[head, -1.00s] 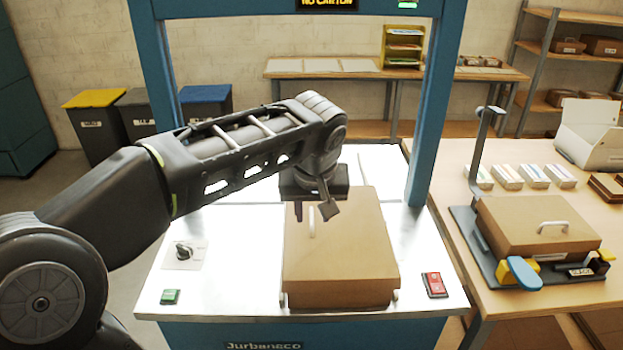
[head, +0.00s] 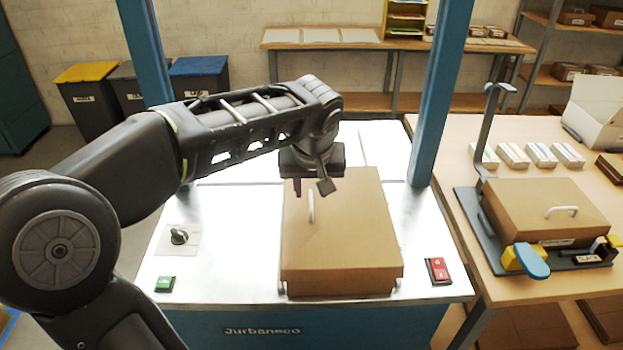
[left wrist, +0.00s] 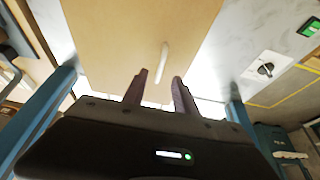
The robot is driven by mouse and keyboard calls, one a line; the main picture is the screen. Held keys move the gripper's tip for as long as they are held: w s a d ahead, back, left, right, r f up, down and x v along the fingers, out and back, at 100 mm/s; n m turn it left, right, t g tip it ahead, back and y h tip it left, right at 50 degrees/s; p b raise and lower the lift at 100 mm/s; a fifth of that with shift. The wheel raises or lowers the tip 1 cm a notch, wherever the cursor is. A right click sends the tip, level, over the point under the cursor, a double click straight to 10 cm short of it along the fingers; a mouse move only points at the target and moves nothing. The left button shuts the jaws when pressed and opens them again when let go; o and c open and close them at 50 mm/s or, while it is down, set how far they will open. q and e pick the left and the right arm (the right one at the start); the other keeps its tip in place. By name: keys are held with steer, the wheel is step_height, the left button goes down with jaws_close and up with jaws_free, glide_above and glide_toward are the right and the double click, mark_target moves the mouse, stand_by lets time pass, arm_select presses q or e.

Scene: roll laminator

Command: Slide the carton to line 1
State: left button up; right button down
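The brown carton (head: 345,240) lies flat on the white top of the blue machine (head: 240,255), between the green button and the red switch. It has a pale upright-looking handle (head: 311,206) on its lid; the handle also shows in the left wrist view (left wrist: 163,62). My left gripper (head: 312,188) is over the far left part of the carton. In the left wrist view its two fingers (left wrist: 160,85) are apart, with the handle just beyond and between their tips, and nothing is gripped. My right gripper is not in view. No mark reading line 1 can be made out.
A green button (head: 164,284) and a knob (head: 179,237) are left of the carton; a red switch (head: 438,271) is right. Blue posts (head: 440,95) stand at both sides. A second carton (head: 548,212) sits in a fixture on the right-hand table.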

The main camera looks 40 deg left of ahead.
mark_target(311, 199)
arm_select(q)
steer(key=shift+x, duration=2.35)
steer(key=shift+a, duration=0.1)
jaws_close()
steer(key=shift+w+r, duration=0.1)
steer(key=shift+w, duration=0.05)
